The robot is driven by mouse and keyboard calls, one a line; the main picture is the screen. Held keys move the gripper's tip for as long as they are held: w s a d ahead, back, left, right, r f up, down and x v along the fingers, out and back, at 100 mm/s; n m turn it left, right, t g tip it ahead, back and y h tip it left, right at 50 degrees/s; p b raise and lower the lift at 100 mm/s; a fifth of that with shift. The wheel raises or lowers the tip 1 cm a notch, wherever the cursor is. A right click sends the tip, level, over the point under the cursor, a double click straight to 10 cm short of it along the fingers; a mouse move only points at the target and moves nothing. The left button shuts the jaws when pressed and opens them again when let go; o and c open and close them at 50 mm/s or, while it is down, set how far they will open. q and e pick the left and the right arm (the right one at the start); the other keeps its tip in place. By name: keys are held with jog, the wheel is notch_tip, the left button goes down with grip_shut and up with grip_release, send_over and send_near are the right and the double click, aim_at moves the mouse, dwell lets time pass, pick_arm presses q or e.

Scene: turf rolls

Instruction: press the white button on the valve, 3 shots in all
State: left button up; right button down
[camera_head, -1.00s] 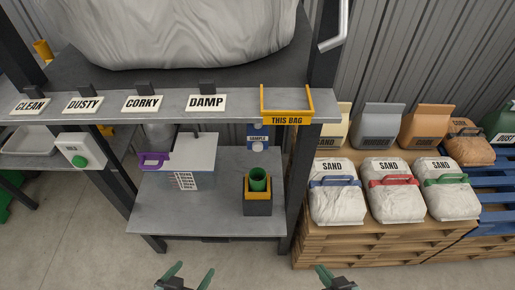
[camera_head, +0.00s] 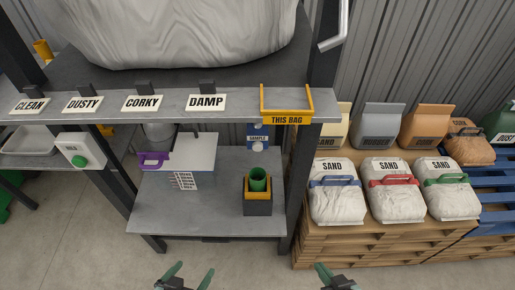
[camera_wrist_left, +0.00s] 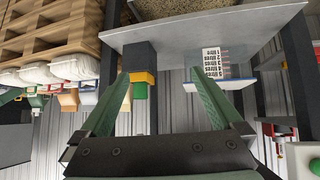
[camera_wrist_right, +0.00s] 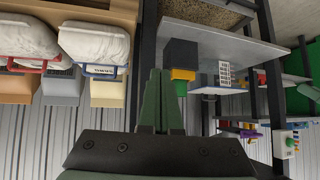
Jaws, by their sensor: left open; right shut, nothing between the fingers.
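A blue panel marked SAMPLE (camera_head: 258,137) hangs under the upper shelf, behind the green cup, with small round white parts at its top and bottom. I cannot tell which of these is the valve's white button. The green cup (camera_head: 258,178) stands upright in a dark and yellow holder (camera_head: 257,207) on the lower shelf, below the panel. My left gripper (camera_head: 187,275) is open and empty at the bottom of the head view, in front of the shelf. My right gripper (camera_head: 335,278) is shut and empty to its right, also well apart from the shelf; its closed fingers show in the right wrist view (camera_wrist_right: 161,100).
A white box with a green button (camera_head: 80,160) is further left. Sand bags (camera_head: 336,205) stand right on pallets. A large white bag (camera_head: 185,30) rests above.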

aim_at(258, 147)
jog(key=w+a+r+n+t+y+b, duration=0.2)
jog(key=w+a+r+t+b, duration=0.15)
jog(key=w, duration=0.25)
jog(key=w+a+r+n+t+y+b, duration=0.2)
jog(key=w+a+r, duration=0.2)
jog(key=w, duration=0.3)
pick_arm(q)
notch_tip(258, 147, down, 7)
jog(key=w+d+b, duration=0.1)
jog(key=b, duration=0.1)
jog(key=shift+w+d+r+b, duration=0.15)
jog(key=shift+d+b, duration=0.2)
pick_arm(e)
jog(key=w+a+r+n+y, duration=0.1)
jog(key=a+r+n+y, duration=0.7)
jog(key=shift+w, duration=0.15)
jog(key=shift+f+t, duration=0.1)
jog(key=shift+t, duration=0.15)
pick_arm(q)
jog(key=b, duration=0.1)
jog(key=d+f+b, duration=0.1)
jog(key=b, duration=0.1)
jog(key=shift+w+d+f+m+h, duration=0.25)
jog(key=shift+m+h, duration=0.05)
jog(key=shift+h, duration=0.1)
pick_arm(e)
jog(key=w, duration=0.9)
